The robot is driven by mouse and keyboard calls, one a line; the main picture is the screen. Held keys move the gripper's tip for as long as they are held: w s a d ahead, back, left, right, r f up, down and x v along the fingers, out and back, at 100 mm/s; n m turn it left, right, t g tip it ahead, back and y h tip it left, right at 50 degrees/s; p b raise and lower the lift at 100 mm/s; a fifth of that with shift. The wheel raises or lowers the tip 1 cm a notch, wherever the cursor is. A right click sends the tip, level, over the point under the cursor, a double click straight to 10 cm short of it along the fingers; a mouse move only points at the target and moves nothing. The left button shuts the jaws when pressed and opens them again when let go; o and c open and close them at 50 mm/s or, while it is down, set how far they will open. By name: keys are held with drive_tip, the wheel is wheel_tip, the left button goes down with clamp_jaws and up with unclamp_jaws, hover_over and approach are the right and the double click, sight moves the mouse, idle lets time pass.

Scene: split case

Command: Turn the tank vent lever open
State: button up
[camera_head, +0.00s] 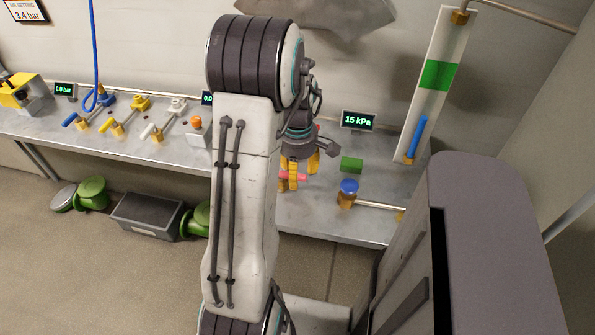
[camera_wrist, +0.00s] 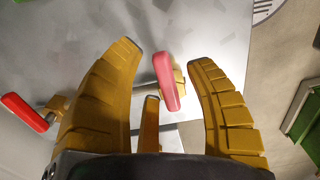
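A lever with a pink handle (camera_wrist: 166,82) lies between the spread yellow fingers of my gripper (camera_wrist: 168,53) in the wrist view, nearer the right finger. Clear gaps show on both sides of the handle in that view. No label shows that it is the tank vent lever. In the head view my gripper (camera_head: 302,168) is low over the metal bench, and the pink handle (camera_head: 292,176) shows partly behind a finger. My gripper is open; I cannot tell whether a finger touches the handle. A second lever with a red handle (camera_wrist: 24,112) lies left of my gripper.
A 15 kPa display (camera_head: 358,121), a green block (camera_head: 351,164) and a blue-knobbed valve (camera_head: 348,187) stand right of my gripper. A panel with a green band (camera_head: 438,75) rises behind them. Blue, yellow and white levers (camera_head: 153,130) sit on the bench (camera_head: 330,223) at left.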

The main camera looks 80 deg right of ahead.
drive_tip(key=shift+r, duration=0.1)
wheel_tip(320, 180, up, 12)
idle(0.8)
idle(0.7)
drive_tip(key=w+a+f+m, duration=0.2)
drive_tip(key=a+m, duration=0.3)
drive_tip(key=m, duration=0.3)
drive_tip(key=w+a+f+m, duration=0.2)
drive_tip(key=a+m, duration=0.2)
drive_tip(key=m, duration=0.4)
drive_tip(key=w+a+r+n+t+p, duration=0.1)
drive_tip(key=w+a+r+n, duration=0.2)
drive_tip(key=a, duration=0.6)
drive_tip(key=w+a+r+n+t+p, duration=0.1)
drive_tip(key=w+a+n, duration=0.4)
drive_tip(key=a, duration=0.5)
drive_tip(key=w+a+r+n+t+p, duration=0.1)
drive_tip(key=w+a+r+n+p, duration=0.2)
drive_tip(key=w+a+r+n, duration=0.2)
drive_tip(key=a+n, duration=0.2)
drive_tip(key=a, duration=0.2)
drive_tip(key=shift+a+r+n, duration=0.15)
drive_tip(key=shift+r+n, duration=0.15)
drive_tip(key=shift+n, duration=0.1)
